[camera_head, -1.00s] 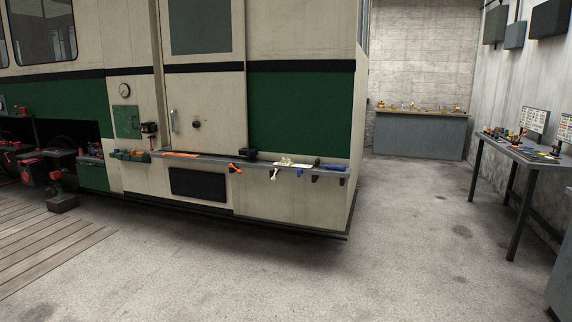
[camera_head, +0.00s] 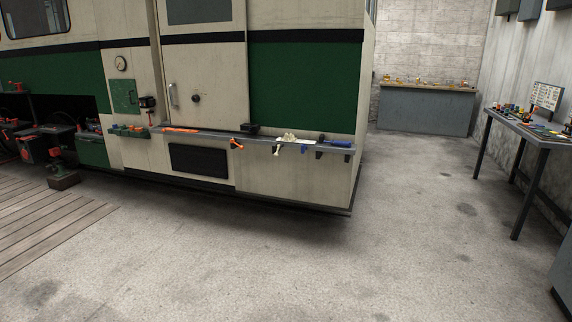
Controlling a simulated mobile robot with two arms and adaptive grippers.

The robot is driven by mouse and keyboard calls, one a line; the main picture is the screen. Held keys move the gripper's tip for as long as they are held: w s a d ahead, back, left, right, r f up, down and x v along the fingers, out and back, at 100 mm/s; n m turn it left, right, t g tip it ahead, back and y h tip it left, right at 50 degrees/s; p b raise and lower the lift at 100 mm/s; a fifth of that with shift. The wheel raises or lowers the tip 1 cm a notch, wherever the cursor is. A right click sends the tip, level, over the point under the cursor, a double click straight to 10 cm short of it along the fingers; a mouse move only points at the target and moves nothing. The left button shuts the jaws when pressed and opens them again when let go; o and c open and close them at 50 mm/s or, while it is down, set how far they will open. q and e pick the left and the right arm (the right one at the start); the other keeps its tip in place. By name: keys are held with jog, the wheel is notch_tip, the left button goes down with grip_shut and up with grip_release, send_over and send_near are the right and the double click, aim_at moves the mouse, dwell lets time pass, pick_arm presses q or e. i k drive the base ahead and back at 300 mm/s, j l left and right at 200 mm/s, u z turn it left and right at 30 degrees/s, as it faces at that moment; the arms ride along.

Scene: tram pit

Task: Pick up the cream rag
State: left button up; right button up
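A cream rag (camera_head: 289,138) lies bunched on the narrow grey ledge (camera_head: 222,138) along the end of the tram, right of its middle. A cream piece hangs over the ledge's front edge just below it; I cannot tell whether it is part of the rag. The ledge is some way off across the floor. Neither of my grippers is in view.
A black box (camera_head: 250,129) and an orange tool (camera_head: 237,145) are left of the rag, and a blue tool (camera_head: 340,143) is right of it. Concrete floor (camera_head: 230,260) lies clear before the tram. A table (camera_head: 530,136) stands at right, a workbench (camera_head: 425,108) behind.

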aim_at(288, 137)
jog(key=i, duration=2.25)
